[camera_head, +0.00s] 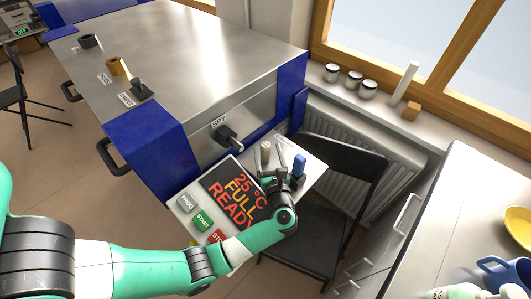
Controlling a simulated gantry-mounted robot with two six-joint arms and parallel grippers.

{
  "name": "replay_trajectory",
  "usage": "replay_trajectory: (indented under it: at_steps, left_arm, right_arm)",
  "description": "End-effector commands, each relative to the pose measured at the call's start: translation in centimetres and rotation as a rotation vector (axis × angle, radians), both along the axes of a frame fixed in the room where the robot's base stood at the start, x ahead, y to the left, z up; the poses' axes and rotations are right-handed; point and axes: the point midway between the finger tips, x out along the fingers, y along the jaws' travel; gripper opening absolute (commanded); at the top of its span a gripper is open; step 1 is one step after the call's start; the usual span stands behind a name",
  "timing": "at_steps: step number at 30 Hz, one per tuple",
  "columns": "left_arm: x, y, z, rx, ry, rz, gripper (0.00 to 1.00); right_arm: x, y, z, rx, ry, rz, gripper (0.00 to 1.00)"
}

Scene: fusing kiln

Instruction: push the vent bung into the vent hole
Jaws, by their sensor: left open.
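The kiln (190,50) is a steel box with blue corners. Its top carries a dark ring-shaped fitting (88,41), a tan one (118,66) and a black one (140,90), each by a small label I cannot read. A black plug (228,137) sits in the front face below a label reading SPY. A beige peg (265,152) and a blue peg (300,163) stand on a pale ledge by the kiln. I cannot tell which piece is the vent bung. My left gripper (282,168) is open at these pegs; whether it touches either is unclear. My right gripper is not visible.
A dark chair (342,165) stands to the right, before a radiator (375,140). A steel counter (460,210) with a yellow plate (518,228) and blue mug (503,272) fills the lower right.

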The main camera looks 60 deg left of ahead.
Motion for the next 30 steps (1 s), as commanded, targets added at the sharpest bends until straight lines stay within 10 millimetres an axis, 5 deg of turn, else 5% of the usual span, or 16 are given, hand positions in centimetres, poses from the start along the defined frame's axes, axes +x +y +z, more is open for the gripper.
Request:
replay_trajectory:
  at_steps: [10, 18, 30]
  left_arm:
    - [0.7, 4.7, -0.2, 0.001, 0.0, 0.004, 0.76]
    - [0.9, 5.1, -0.1, 0.0, 0.0, 0.0, 0.76]
    - [0.9, 5.1, -0.1, 0.0, 0.0, 0.0, 0.04]
  right_arm:
    - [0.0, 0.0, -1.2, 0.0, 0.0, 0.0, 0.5]
    - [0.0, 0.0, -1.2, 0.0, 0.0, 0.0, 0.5]
    - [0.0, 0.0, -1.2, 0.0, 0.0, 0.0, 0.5]
